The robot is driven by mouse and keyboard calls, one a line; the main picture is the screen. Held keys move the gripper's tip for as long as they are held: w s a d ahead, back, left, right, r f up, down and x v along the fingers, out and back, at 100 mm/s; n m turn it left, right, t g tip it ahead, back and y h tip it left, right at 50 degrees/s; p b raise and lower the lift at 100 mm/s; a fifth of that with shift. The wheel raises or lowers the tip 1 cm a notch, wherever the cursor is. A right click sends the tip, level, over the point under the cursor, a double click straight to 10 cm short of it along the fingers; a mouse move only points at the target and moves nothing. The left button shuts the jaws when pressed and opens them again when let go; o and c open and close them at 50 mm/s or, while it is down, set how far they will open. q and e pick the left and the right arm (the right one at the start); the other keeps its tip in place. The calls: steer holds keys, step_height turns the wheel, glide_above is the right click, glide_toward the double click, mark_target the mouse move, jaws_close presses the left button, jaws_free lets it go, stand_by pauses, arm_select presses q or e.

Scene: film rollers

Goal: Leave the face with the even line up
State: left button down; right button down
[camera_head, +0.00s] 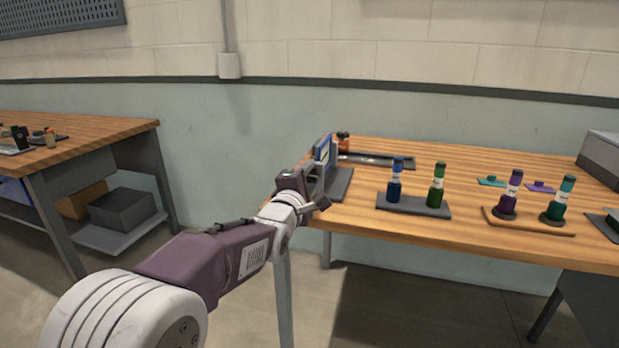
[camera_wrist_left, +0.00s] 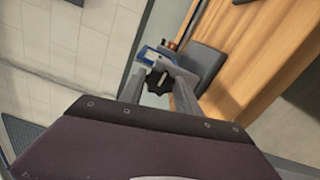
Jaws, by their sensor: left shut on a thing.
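My left gripper (camera_head: 316,188) is at the left end of the wooden table, beside an upright blue-and-white framed piece (camera_head: 324,152) on a dark base (camera_head: 341,184). In the left wrist view, my left gripper (camera_wrist_left: 162,84) is shut on a dark knob (camera_wrist_left: 157,83) in front of the framed piece (camera_wrist_left: 150,55). The panel's face is mostly turned away, and I cannot make out any line on it. A blue roller (camera_head: 394,180) and a green roller (camera_head: 437,184) stand upright on a dark tray (camera_head: 412,207). My right gripper is not in view.
A long dark strip (camera_head: 385,161) lies behind. A grey box (camera_head: 601,155) is at the right. Another workbench (camera_head: 82,137) stands at the left.

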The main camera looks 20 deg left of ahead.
arm_select(q)
steer(key=shift+f, duration=0.1)
stand_by(0.3)
steer(key=c, duration=0.9)
jaws_free()
steer(key=shift+o, duration=0.2)
steer(key=shift+s, duration=0.1)
steer(key=s+p, duration=0.2)
steer(key=s, duration=0.7)
steer(key=shift+a, duration=0.15)
